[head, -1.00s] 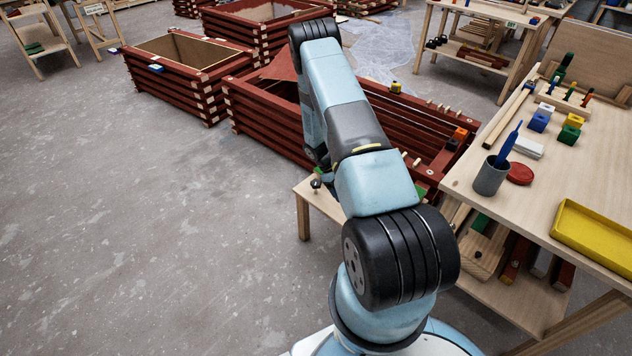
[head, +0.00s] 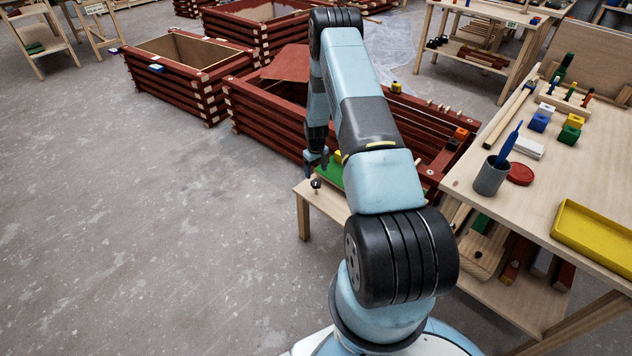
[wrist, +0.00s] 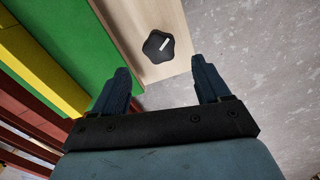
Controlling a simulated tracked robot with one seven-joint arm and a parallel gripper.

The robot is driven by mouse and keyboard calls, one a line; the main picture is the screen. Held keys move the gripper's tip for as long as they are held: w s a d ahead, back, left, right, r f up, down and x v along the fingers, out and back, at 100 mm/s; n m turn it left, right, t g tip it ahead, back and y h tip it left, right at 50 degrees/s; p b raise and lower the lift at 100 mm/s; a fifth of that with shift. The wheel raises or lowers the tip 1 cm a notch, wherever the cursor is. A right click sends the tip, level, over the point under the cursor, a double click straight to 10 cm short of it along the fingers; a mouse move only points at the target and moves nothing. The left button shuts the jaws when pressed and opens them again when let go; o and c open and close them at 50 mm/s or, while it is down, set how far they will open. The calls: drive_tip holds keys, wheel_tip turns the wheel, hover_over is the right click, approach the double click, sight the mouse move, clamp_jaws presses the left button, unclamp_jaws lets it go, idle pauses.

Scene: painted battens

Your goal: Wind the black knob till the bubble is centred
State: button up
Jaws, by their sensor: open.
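The black knob (head: 316,184) sits at the near left end of a small pale wooden bench (head: 325,203). In the wrist view the lobed knob (wrist: 157,47) has a white mark on top and lies beyond the fingertips, between their lines. My gripper (head: 317,161) points down just above and behind the knob; in the wrist view my gripper (wrist: 160,72) is open with nothing between its fingers. A green panel (wrist: 75,40) lies beside the knob on the bench, with a yellow strip (wrist: 40,60) along it. I see no bubble in either view.
A dark red batten-built box (head: 262,120) stands right behind the bench. At right a worktable (head: 468,187) holds a grey cup (head: 490,177), a red lid (head: 520,173) and a yellow tray (head: 590,232). The grey floor at left is clear.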

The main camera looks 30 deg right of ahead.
sight(316, 181)
wheel_tip(316, 181, down, 7)
drive_tip(key=shift+r, duration=0.1)
idle(0.3)
drive_tip(key=shift+c, duration=0.4)
drive_tip(key=c, duration=1)
drive_tip(key=shift+o, duration=0.2)
drive_tip(key=shift+n, duration=0.6)
drive_tip(key=o, duration=1)
drive_tip(key=shift+o, duration=0.2)
